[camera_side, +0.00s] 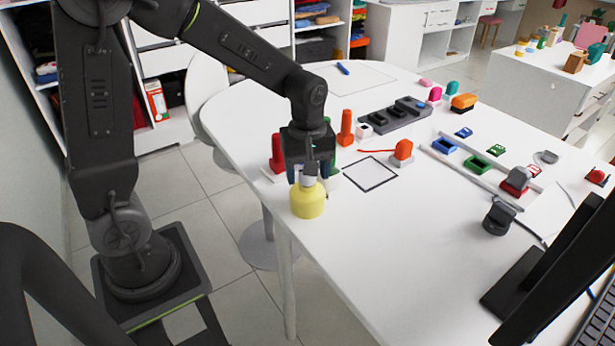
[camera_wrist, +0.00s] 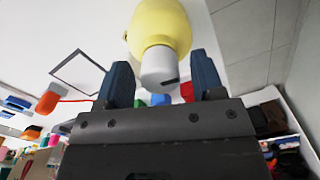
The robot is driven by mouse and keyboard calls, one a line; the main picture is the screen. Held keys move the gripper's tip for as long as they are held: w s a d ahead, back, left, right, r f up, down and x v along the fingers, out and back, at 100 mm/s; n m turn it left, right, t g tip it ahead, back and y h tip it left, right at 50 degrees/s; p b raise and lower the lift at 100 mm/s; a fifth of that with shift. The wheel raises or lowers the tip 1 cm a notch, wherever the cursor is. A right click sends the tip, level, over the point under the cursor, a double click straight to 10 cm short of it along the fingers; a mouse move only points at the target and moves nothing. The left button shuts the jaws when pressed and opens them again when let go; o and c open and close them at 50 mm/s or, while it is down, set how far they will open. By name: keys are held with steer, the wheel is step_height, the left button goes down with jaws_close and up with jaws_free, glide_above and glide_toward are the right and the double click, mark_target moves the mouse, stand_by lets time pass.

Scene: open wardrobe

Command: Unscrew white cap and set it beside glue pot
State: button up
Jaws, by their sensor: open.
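The glue pot is a round yellow pot (camera_side: 308,201) standing upright near the left edge of the white table. Its white cap (camera_side: 309,174), greyish in shade, sits on the neck. In the wrist view the yellow pot (camera_wrist: 160,24) is at top centre, with the cap (camera_wrist: 158,68) toward me. My gripper (camera_side: 310,168) points down over the pot. In the wrist view my gripper's dark blue fingers (camera_wrist: 160,64) are open, one on each side of the cap, with gaps visible. In the side view the fingers partly hide the cap.
A black square outline (camera_side: 371,174) lies on the table right of the pot. An orange-red block (camera_side: 402,150), a dark rack (camera_side: 395,117) and several coloured blocks lie farther right. The front table area is clear; its left edge is close.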

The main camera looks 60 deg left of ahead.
steer(key=m, duration=1.4)
